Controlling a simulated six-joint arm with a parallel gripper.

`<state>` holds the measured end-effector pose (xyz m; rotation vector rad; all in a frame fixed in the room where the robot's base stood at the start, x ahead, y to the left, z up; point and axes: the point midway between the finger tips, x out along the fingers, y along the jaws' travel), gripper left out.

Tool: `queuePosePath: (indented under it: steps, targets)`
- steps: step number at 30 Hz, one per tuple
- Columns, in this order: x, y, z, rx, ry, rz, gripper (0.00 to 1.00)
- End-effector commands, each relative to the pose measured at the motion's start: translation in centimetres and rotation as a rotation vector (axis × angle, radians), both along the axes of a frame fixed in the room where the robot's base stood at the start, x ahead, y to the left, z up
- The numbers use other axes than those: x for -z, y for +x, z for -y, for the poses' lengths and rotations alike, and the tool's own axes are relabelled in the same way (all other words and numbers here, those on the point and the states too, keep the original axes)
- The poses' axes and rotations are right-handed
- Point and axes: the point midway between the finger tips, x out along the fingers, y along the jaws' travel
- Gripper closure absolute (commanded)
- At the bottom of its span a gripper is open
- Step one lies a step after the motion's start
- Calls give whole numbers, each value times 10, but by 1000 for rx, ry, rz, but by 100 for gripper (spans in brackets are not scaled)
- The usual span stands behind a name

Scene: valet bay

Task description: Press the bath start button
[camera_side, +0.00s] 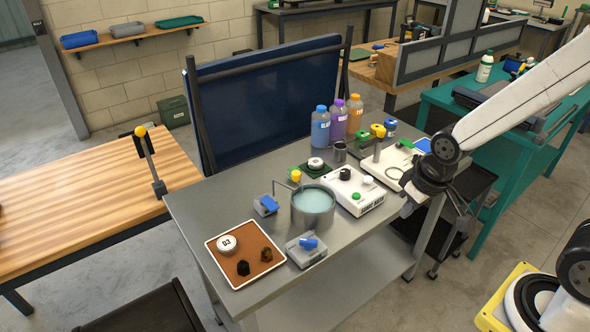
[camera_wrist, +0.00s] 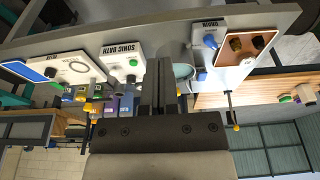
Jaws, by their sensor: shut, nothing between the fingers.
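The white sonic bath box (camera_side: 349,192) stands on the grey bench, with a black knob (camera_side: 345,174), a white round part (camera_side: 367,180) and a green button (camera_side: 356,196) on it. A metal tub of pale blue liquid (camera_side: 313,206) adjoins its left side. In the wrist view the box (camera_wrist: 122,55) is labelled SONIC BATH, and its green button (camera_wrist: 133,62) shows left of the fingers. My gripper (camera_side: 406,209) is shut and empty, to the right of the box and apart from it; its fingers also show in the wrist view (camera_wrist: 165,65). The fingers partly hide the tub there.
A brown tray (camera_side: 216,246) with a white jar and dark pieces lies front left. A small grey box with a blue part (camera_side: 306,246) stands beside it. Several bottles (camera_side: 338,117) line the back. A white panel with a ring (camera_side: 390,166) stands near my wrist.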

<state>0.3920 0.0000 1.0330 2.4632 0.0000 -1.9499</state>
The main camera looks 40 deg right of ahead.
Motion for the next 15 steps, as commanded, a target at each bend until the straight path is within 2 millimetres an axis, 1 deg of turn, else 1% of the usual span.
queuePosePath:
  steps: [11,15]
  targets:
    - [0,1,0,-1,0,1,100]
    - [0,6,1,-10,-1,13,100]
